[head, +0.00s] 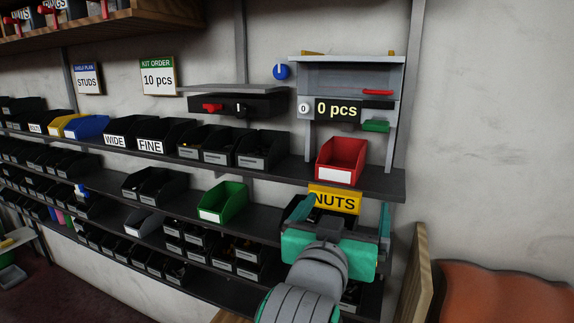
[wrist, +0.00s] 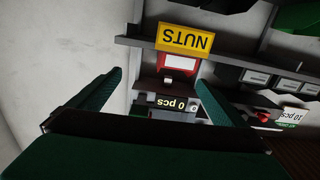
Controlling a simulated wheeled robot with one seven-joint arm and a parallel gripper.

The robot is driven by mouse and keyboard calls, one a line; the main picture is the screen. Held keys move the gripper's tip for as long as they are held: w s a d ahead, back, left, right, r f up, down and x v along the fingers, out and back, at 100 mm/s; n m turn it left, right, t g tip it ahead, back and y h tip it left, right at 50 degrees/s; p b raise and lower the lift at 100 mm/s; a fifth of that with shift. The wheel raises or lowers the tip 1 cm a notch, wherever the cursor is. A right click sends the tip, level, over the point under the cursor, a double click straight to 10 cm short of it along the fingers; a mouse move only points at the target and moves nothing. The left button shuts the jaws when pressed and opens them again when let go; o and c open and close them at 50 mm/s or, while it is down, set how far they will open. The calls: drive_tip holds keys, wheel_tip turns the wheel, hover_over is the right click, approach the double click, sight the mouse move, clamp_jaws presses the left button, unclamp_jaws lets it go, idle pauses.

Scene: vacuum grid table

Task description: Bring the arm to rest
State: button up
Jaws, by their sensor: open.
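My gripper (head: 342,212) is open in front of the shelves, at the lower right of the rack, with my arm reaching up from below. Its two green fingers stand wide apart in the wrist view (wrist: 158,76), and I see nothing held between them. A yellow NUTS sign (head: 345,203) is just behind the fingers, partly hidden by my gripper. In the wrist view, which is upside down, the NUTS sign (wrist: 184,38) and the red bin (wrist: 179,61) show beyond the fingers.
The red bin (head: 341,161) stands under a counter display (head: 337,110) reading 0 pcs. A green bin (head: 223,202) and several black bins line the shelves to the left. A wooden panel (head: 418,275) and an orange-brown cushioned thing (head: 505,290) are at the lower right. The upper-right wall is bare.

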wheel_tip(320, 180, down, 20)
drive_tip(key=w+a+n+y, duration=0.2)
drive_tip(key=a+n, duration=0.1)
drive_tip(key=s+a+f+n+y, duration=0.15)
drive_tip(key=s+f, duration=0.25)
drive_tip(key=f, duration=0.4)
drive_tip(key=s+a+f+y, duration=0.15)
drive_tip(key=s+f, duration=0.25)
drive_tip(key=f, duration=0.5)
drive_tip(key=s+a+f+y, duration=0.1)
drive_tip(key=s+a+f, duration=0.3)
drive_tip(key=s+f, duration=0.8)
drive_tip(key=s+g, duration=0.1)
drive_tip(key=s, duration=1.9)
drive_tip(key=shift+a+r+y, duration=0.2)
drive_tip(key=shift+a+y, duration=0.05)
drive_tip(key=shift+y, duration=0.15)
